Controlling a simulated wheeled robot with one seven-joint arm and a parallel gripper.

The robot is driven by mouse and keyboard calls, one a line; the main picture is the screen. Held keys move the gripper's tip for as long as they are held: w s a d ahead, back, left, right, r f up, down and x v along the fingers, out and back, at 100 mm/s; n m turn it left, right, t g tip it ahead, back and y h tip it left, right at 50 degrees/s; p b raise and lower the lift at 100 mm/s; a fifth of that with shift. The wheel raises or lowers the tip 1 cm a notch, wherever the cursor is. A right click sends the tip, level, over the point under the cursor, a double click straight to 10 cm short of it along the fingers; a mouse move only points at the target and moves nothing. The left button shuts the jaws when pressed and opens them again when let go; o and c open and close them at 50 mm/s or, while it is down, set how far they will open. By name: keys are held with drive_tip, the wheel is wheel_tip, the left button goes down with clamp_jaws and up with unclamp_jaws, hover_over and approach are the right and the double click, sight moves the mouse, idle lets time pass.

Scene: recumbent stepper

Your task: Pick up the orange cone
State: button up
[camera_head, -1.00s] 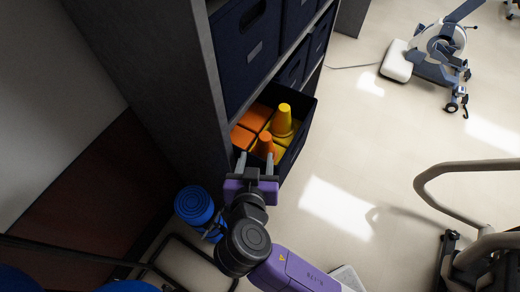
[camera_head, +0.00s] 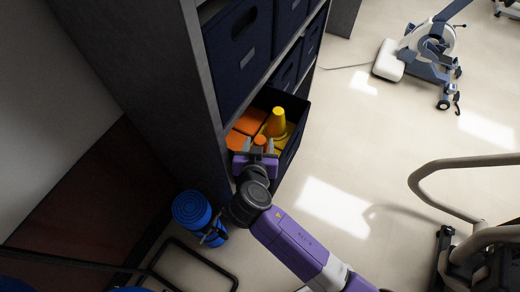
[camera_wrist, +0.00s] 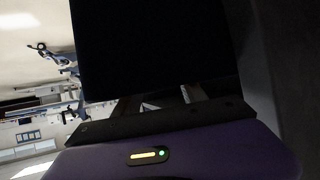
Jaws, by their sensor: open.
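The orange cone (camera_head: 260,139) shows only as a small tip in the head view, between or just beyond my gripper's fingertips; my gripper hides the rest. My gripper (camera_head: 259,147) is open and reaches into a dark pulled-out bin (camera_head: 292,147) on the low shelf. I cannot tell whether the fingers touch the cone. In the wrist view my gripper's fingers (camera_wrist: 160,103) are partly visible, a dark surface fills the middle, and the cone cannot be made out.
The grey shelf side (camera_head: 185,75) is close on the left. A blue rolled mat (camera_head: 192,209) stands below. Open floor lies right.

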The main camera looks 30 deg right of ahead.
drive_tip(key=shift+w+d+f, duration=0.25)
drive_tip(key=shift+w, duration=0.1)
clamp_jaws()
